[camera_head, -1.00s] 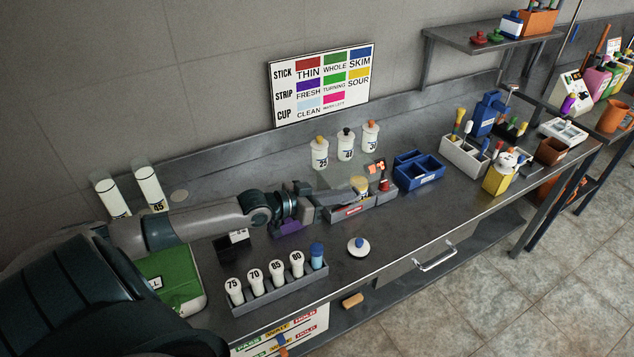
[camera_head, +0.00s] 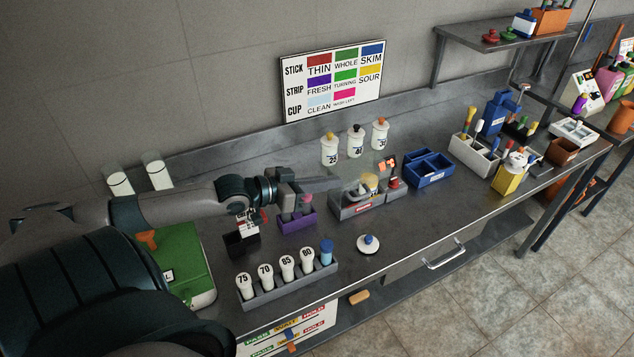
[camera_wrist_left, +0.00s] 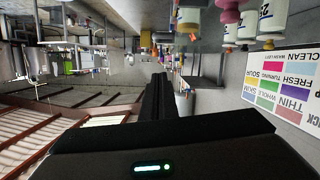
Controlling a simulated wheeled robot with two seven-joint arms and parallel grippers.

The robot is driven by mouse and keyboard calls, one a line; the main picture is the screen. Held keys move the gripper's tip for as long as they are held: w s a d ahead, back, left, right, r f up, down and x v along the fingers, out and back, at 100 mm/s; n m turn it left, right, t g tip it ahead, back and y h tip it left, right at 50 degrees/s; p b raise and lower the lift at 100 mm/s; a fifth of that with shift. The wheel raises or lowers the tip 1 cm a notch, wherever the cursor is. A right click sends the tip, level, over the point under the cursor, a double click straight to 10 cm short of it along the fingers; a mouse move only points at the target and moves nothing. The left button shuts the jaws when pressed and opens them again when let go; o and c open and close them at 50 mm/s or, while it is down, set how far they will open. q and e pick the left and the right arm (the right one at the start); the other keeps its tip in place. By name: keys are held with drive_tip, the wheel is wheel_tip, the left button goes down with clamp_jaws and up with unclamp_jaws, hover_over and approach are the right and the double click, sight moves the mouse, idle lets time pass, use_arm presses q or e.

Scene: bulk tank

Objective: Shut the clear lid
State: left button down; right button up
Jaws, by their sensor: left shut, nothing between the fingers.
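A grey open-topped box (camera_head: 348,213) stands on the steel bench, with a yellow-topped jar (camera_head: 370,182) in it. The clear lid is hard to make out; only faint see-through shading shows around the back of this box, and I cannot tell its exact angle. My left gripper (camera_head: 338,183) is shut and empty, pointing right, at the left back side of the box. I cannot tell if it touches the lid. In the left wrist view its dark fingers (camera_wrist_left: 158,95) lie together with nothing between them. My right gripper is not in view.
A purple holder (camera_head: 298,223) and black box (camera_head: 240,243) stand below my left wrist. A rack of numbered white bottles (camera_head: 290,288) is at the front. Three white bottles (camera_head: 355,142) stand behind, a blue bin (camera_head: 432,172) to the right. The front bench right of the white lidded dish (camera_head: 367,244) is clear.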

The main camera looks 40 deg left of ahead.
use_arm(q)
drive_tip(key=shift+b+v, duration=0.3)
drive_tip(key=shift+v, duration=1.35)
